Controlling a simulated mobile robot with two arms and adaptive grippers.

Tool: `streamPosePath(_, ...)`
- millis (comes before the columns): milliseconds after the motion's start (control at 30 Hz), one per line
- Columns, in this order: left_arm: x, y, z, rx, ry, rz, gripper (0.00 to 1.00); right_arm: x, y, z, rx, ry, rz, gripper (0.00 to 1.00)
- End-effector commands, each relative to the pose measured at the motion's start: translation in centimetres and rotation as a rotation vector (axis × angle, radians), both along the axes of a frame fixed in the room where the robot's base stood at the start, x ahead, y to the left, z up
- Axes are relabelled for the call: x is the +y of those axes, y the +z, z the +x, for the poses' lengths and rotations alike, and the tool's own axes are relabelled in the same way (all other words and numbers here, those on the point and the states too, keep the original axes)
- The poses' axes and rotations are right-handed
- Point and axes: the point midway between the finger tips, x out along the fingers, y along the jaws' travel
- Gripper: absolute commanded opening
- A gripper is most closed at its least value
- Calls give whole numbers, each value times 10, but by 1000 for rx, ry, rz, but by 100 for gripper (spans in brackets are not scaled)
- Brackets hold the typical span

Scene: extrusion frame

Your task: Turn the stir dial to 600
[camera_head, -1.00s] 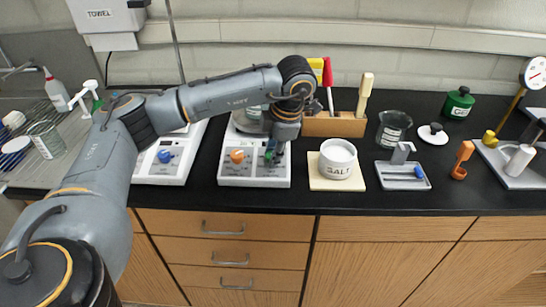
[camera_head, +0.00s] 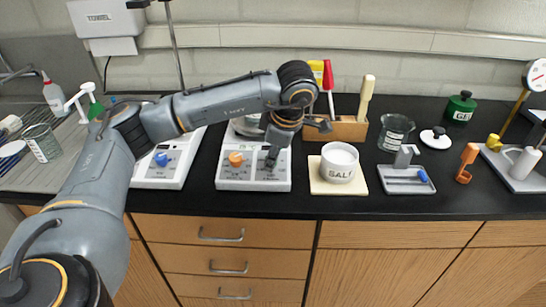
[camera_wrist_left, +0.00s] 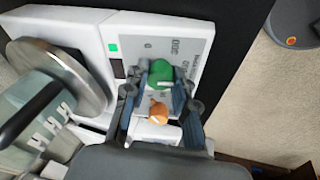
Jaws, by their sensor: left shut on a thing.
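The middle white hotplate (camera_head: 233,184) carries an orange dial (camera_head: 236,158) at its front left and a green dial at its front right, hidden behind my gripper in the head view. In the left wrist view the green dial (camera_wrist_left: 160,72) sits between the fingers, with the orange dial (camera_wrist_left: 158,113) nearer the palm. My left gripper (camera_head: 272,161) points down and is shut on the green dial. The printed scale around the dial is too small and too covered to read. My right gripper is not in view.
A second white unit with a blue dial (camera_head: 162,158) stands to the left. A salt jar (camera_head: 339,170) on a cream board is close on the right. A wooden block (camera_head: 345,131) with tools is behind. Bare black counter lies along the front edge.

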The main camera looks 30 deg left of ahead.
Motion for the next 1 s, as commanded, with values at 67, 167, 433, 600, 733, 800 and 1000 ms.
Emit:
streamPosePath(67, 0, 1, 0, -2, -2, -1, 0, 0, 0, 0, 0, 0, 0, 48)
streamPosePath(167, 0, 1, 0, -2, -2, -1, 0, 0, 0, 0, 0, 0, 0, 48)
streamPosePath(433, 0, 1, 0, -2, -1, -1, 47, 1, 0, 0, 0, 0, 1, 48)
streamPosePath(600, 0, 1, 0, -1, 0, -1, 50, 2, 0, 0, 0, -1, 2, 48)
streamPosePath(733, 0, 1, 0, -1, 0, -1, 50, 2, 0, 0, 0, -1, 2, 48)
streamPosePath(800, -1, 3, 0, -2, -1, 0, 50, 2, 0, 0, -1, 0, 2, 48)
streamPosePath(1000, -9, 29, -3, -5, -4, 0, 50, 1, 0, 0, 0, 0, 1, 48)
